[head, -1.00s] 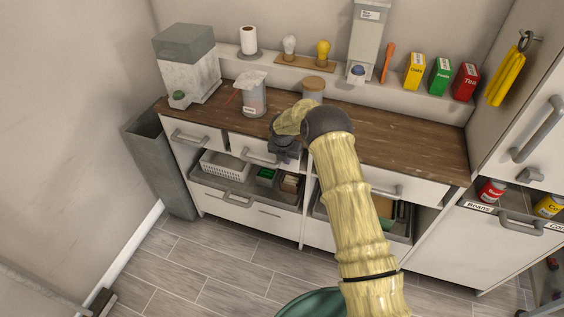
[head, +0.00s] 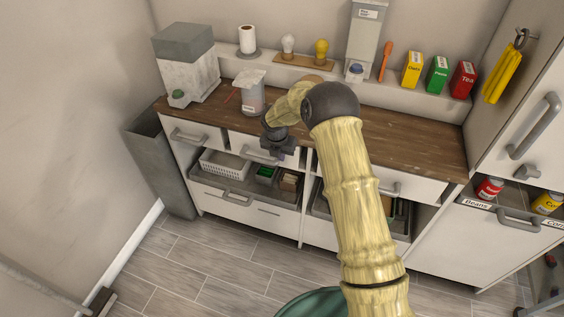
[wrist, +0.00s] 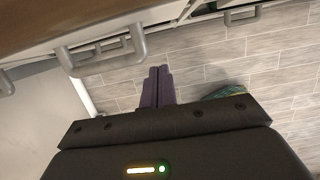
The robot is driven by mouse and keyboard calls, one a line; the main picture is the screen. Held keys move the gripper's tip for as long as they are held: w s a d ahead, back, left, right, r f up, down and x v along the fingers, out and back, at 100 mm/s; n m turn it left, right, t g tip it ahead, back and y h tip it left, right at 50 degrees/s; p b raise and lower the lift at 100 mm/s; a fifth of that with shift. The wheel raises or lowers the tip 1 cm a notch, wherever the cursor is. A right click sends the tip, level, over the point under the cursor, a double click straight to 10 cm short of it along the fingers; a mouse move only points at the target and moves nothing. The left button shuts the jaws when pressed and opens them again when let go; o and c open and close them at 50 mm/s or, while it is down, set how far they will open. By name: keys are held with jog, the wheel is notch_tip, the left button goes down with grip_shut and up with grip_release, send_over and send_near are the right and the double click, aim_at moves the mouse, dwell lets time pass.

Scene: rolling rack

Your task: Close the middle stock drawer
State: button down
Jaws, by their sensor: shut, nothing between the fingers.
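A white drawer front (head: 240,144) with a grey bar handle is second from the left in the top row, below the wooden counter. My gripper (head: 280,157) is in front of its right part, fingers pointing down, and hides part of it. I cannot tell how far this drawer stands out, or whether the fingers touch it. In the wrist view my gripper's purple fingers (wrist: 158,85) are together and empty, over the floor. A grey handle (wrist: 100,58) shows to their upper left. Which drawer the task calls the middle one is not marked.
Below stands a pulled-out grey tray (head: 203,182) with a white basket (head: 222,165) and small boxes. The wooden counter (head: 420,145) carries a jar (head: 252,97). A grey bin (head: 155,165) stands left.

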jog(key=shift+v, duration=1.85)
jog(key=s+d+r+m+p, duration=0.1)
jog(key=s+d+r+m, duration=0.45)
jog(key=s+m, duration=0.3)
jog(key=s+d+r+m+p, duration=0.1)
jog(key=s+d+r+m, duration=0.3)
jog(key=s+r+m, duration=0.4)
jog(key=s+d+r+m, duration=0.1)
jog(key=s+d+m, duration=0.1)
jog(key=s+m, duration=0.5)
jog(key=s+d+r+m+y+p, duration=0.1)
jog(key=s+d+r+m, duration=0.1)
jog(key=s+m, duration=0.6)
jog(key=shift+d, duration=0.5)
jog(key=shift+s+m, duration=0.15)
jog(key=shift+m, duration=0.1)
